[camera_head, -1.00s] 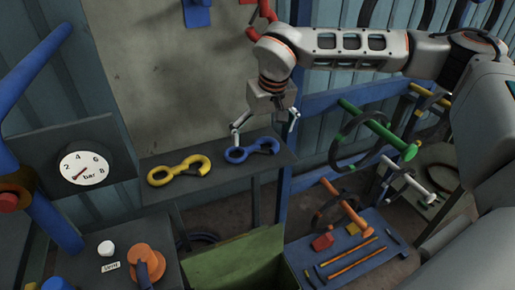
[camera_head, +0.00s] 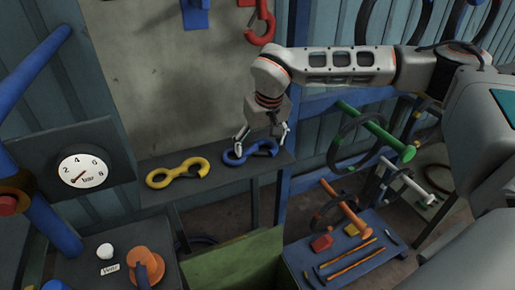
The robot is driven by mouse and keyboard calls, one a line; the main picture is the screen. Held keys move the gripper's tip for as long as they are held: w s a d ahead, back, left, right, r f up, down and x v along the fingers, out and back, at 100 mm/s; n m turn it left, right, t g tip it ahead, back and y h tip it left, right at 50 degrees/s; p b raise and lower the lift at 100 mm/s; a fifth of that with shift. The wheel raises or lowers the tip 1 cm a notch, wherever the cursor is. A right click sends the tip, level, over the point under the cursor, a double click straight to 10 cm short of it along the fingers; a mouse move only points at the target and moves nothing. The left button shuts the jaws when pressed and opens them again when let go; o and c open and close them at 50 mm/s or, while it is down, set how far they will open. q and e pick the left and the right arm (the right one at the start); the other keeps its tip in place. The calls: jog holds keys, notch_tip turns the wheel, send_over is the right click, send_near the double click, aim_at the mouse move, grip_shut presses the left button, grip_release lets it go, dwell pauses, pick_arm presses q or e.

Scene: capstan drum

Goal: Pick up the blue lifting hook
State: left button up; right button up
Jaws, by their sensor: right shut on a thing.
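The blue lifting hook (camera_head: 236,157) lies on a dark narrow shelf (camera_head: 215,178), to the right of a yellow hook. My right gripper (camera_head: 262,144) has come down over it from above, with one finger at its left part and the other by its right end. The gripper is shut on the blue hook, which still appears to rest on the shelf. The fingers hide part of the hook. My left gripper does not show.
The yellow hook (camera_head: 160,179) lies close by on the same shelf. A red hook (camera_head: 262,25) hangs on the panel above. A green bin (camera_head: 235,262) stands below, beside a blue tool board (camera_head: 330,275). A gauge (camera_head: 83,171) is at left.

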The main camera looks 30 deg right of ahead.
notch_tip(320, 180, up, 10)
dwell(0.6)
jog(key=s+a+f, duration=0.2)
jog(key=s+f, duration=0.2)
jog(key=s, duration=0.2)
jog(key=s+a+f, duration=0.3)
jog(key=s, duration=0.3)
notch_tip(320, 180, up, 7)
send_over(260, 147)
